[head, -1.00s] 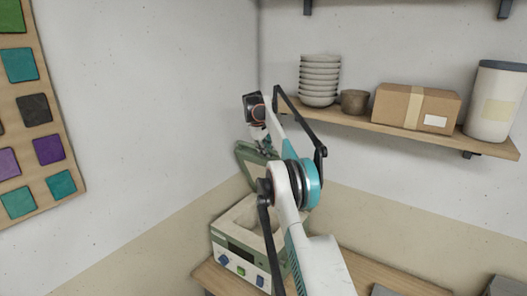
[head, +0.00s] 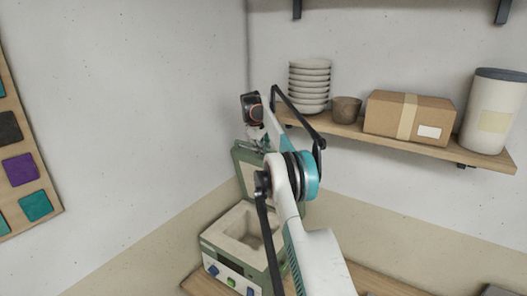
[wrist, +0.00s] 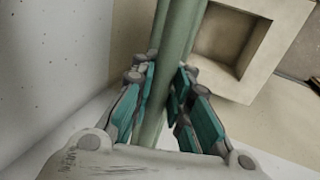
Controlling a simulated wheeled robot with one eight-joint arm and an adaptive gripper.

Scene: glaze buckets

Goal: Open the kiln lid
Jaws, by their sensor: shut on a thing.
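The kiln (head: 225,262) is a boxy green and cream unit with coloured buttons on its front, low in the head view. Its square hollow chamber (head: 250,232) is uncovered, and it also shows in the wrist view (wrist: 222,35). The kiln lid (head: 246,172) stands raised, roughly upright, at the back of the kiln; my arm hides part of it. In the wrist view my gripper (wrist: 165,85) is shut on the green lid edge (wrist: 178,40), with a teal-padded finger on each side. In the head view my arm hides most of the gripper.
The kiln stands on a wooden bench (head: 200,283) in the corner. A wall shelf (head: 430,150) above right holds stacked bowls (head: 309,85), a small pot (head: 346,109), a cardboard box (head: 408,117) and a white canister (head: 493,110). Colour tiles (head: 20,168) hang on the left wall.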

